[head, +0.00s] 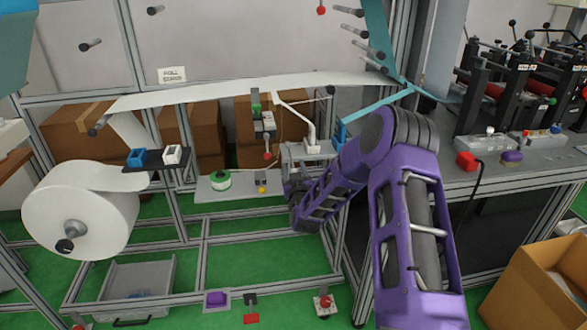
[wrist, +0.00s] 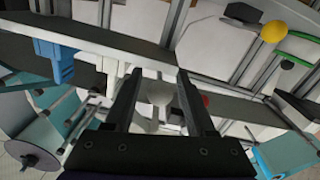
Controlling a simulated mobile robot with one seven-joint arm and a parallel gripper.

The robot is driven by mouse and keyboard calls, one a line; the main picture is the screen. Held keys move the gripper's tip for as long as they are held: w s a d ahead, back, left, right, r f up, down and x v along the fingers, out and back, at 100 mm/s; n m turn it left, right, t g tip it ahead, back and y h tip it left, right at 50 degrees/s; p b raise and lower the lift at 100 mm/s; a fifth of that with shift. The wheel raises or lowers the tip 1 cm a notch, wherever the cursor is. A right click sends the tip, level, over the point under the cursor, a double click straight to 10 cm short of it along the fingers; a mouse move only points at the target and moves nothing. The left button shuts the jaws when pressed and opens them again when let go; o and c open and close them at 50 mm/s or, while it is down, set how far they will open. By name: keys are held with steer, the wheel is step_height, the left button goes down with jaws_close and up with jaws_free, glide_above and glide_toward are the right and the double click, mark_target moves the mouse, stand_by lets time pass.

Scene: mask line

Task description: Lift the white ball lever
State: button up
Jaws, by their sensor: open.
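A pale, rounded knob (wrist: 159,92) shows in the wrist view between the two fingers of my gripper (wrist: 160,76); it looks like the white ball of the lever. The fingers are open, one on each side of it, with a visible gap to each. I cannot tell how far ahead of the fingertips it lies, and its lever shaft is not clear. In the head view my purple arm reaches toward the middle of the machine frame, and the fingers are hidden behind my wrist. The ball cannot be made out there.
A red ball (wrist: 206,100) is close beside the right finger, and a yellow knob (wrist: 274,31) is farther right. Blue blocks (wrist: 55,60) are at left. The white web (head: 255,86) runs above my wrist from the large roll (head: 95,200). Frame rails surround the space.

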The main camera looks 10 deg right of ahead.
steer(key=shift+w, duration=0.1)
jaws_close()
stand_by(1.4)
